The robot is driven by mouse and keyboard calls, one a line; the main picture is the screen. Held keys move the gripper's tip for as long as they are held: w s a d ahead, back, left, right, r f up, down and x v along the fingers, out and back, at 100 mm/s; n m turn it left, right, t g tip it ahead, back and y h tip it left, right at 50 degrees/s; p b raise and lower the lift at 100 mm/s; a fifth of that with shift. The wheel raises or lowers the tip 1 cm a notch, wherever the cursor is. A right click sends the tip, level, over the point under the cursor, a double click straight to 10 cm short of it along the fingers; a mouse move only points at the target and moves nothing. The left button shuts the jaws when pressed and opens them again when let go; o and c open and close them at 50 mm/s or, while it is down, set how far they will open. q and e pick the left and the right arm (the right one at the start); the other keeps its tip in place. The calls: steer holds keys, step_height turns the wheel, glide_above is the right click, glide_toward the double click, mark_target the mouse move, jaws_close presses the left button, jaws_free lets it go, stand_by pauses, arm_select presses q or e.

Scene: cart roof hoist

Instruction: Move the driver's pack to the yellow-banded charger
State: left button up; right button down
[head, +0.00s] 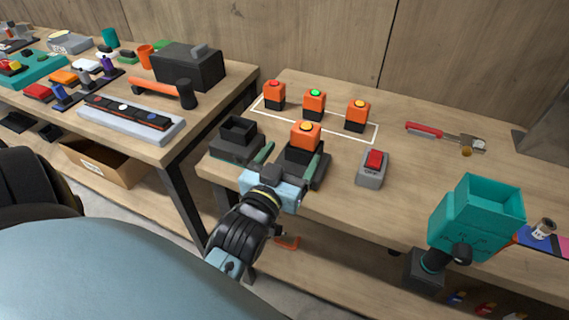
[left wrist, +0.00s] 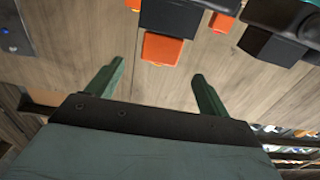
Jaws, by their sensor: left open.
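An orange pack (head: 306,134) with a yellow-orange top light sits in a dark charger (head: 318,172) near the table's front edge. A second dark charger (head: 238,139) to its left has an empty socket. I cannot make out a yellow band on either. My left gripper (head: 292,158) is open, its green fingers in front of and to either side of the pack in the picture; contact is unclear. In the left wrist view an orange block (left wrist: 162,48) lies beyond the open fingers (left wrist: 158,72). A teal hollow-topped body (head: 475,220), possibly the driver, stands at right. My right gripper is not in view.
Three orange packs, with red (head: 274,93), green (head: 314,102) and yellow (head: 357,114) tops, stand in a white outline behind. A grey box with a red switch (head: 372,166) is to the right. A cluttered table (head: 150,150) stands left across a gap.

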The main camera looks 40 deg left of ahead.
arm_select(q)
steer(key=shift+v, duration=1.3)
steer(key=s+d+f+m+g+h, duration=0.4)
steer(key=s+f+m+g+h, duration=0.1)
steer(key=s+f+g, duration=0.95)
step_height(320, 180, down, 24)
steer(key=s, duration=0.1)
steer(key=s+a+f+g, duration=0.2)
steer(key=s+f, duration=1.4)
steer(key=s, duration=0.1)
steer(key=shift+s+a+y, duration=0.25)
steer(key=shift+y, duration=0.05)
